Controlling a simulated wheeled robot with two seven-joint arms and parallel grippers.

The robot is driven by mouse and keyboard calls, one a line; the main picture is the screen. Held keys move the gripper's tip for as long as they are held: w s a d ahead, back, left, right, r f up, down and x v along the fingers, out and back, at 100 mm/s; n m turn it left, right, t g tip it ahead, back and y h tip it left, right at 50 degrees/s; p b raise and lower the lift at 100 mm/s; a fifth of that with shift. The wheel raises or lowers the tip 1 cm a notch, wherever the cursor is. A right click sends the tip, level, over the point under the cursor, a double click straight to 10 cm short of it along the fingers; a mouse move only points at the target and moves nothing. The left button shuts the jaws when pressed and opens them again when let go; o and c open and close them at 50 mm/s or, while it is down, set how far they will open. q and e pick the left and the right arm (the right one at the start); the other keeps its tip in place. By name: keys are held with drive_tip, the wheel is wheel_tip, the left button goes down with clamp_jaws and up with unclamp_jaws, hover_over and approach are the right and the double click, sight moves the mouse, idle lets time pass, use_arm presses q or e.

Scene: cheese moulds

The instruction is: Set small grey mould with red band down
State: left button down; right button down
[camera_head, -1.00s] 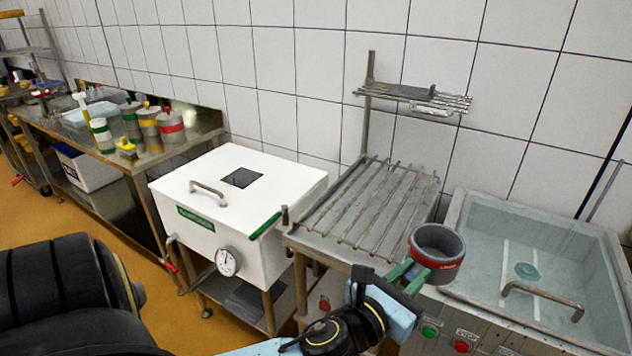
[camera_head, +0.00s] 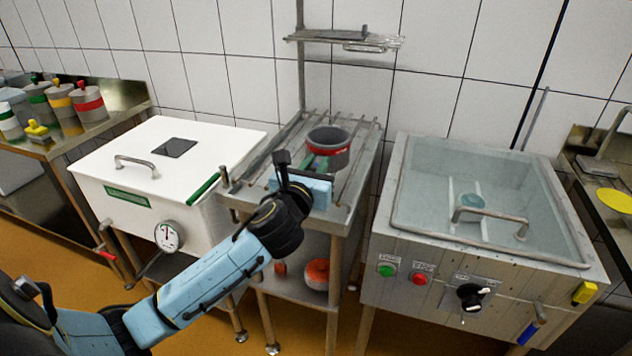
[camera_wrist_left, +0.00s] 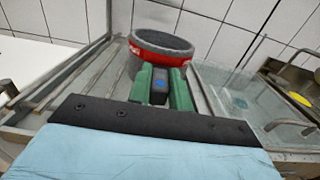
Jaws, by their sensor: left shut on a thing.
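The small grey mould with a red band (camera_head: 329,147) is upright at the ribbed metal drainer rack (camera_head: 352,185). It also shows in the left wrist view (camera_wrist_left: 160,48), at the ends of the green fingers. My left gripper (camera_head: 318,163) is shut on the near side of the mould. Whether the mould's base touches the rack bars or hangs just above them, I cannot tell. The gripper and its blue wrist hide part of the rack's front. My right gripper is not in view.
A white lidded vat (camera_head: 160,180) stands left of the rack, and a glass-lidded water basin (camera_head: 490,200) stands right of it. A wire shelf (camera_head: 345,40) is above the rack's back. Several banded moulds (camera_head: 88,102) stand on the far-left table.

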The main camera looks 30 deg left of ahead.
use_arm(q)
drive_tip(key=shift+f, duration=0.45)
wheel_tip(320, 180, down, 3)
drive_tip(key=shift+f+b, duration=0.1)
drive_tip(key=shift+b, duration=0.65)
drive_tip(key=c, duration=1.3)
unclamp_jaws()
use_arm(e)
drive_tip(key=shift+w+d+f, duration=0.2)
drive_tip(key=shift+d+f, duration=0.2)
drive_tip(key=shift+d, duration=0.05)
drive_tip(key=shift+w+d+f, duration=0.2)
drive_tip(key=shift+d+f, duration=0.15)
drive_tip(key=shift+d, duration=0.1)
use_arm(q)
drive_tip(key=p+v, duration=0.1)
drive_tip(key=v, duration=1.1)
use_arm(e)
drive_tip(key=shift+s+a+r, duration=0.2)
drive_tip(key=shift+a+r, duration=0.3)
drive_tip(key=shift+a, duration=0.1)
